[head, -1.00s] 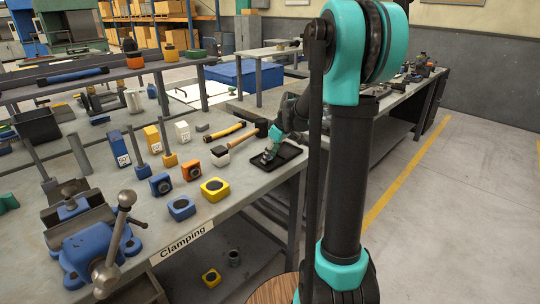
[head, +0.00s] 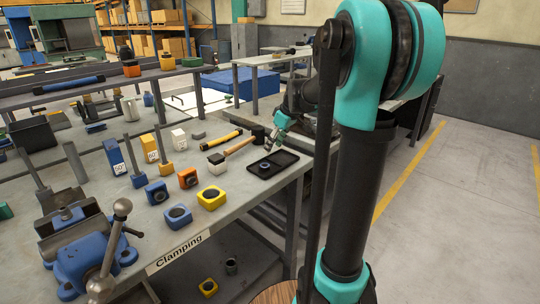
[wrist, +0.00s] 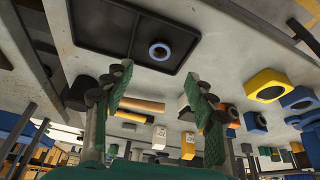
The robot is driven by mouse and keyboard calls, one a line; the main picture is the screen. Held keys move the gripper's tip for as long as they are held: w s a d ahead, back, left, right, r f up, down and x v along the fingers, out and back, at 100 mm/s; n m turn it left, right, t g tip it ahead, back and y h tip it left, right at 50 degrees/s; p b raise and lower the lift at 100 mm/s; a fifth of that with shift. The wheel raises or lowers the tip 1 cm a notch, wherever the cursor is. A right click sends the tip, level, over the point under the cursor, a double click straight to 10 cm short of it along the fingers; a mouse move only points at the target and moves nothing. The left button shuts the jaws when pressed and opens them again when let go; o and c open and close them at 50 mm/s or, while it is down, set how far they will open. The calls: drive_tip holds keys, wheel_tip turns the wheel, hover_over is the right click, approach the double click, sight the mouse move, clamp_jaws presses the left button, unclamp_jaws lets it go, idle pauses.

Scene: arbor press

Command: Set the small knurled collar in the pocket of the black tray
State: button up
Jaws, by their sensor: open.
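The black tray (head: 285,160) lies flat near the right end of the bench, and its dark floor also shows in the wrist view (wrist: 115,30). The small collar (head: 264,165), a ring with a bluish rim in the wrist view (wrist: 151,50), lies flat inside the tray, toward its left side in the head view. Its knurling is too small to see. My gripper (head: 270,148) is above the tray's far left edge, apart from the collar. In the wrist view my gripper (wrist: 160,88) has its fingers wide apart, with nothing between them.
A mallet (head: 240,146) and a yellow-handled tool (head: 222,140) lie left of the tray. Yellow (head: 211,198), orange (head: 188,178) and blue (head: 177,216) blocks stand closer to the blue vise (head: 85,255). The bench's front edge runs close by the tray.

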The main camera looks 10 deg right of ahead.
drive_tip(key=s+f+m+h, duration=0.1)
drive_tip(key=s+f+m, duration=0.3)
drive_tip(key=s+f, duration=0.4)
drive_tip(key=s+d+f+m+t+h, duration=0.1)
drive_tip(key=s+f+m, duration=0.3)
drive_tip(key=s+f, duration=0.5)
drive_tip(key=s+h, duration=0.1)
drive_tip(key=s, duration=0.9)
drive_tip(key=shift+s+m, duration=0.15)
drive_tip(key=shift+m, duration=0.25)
drive_tip(key=shift+r, duration=0.1)
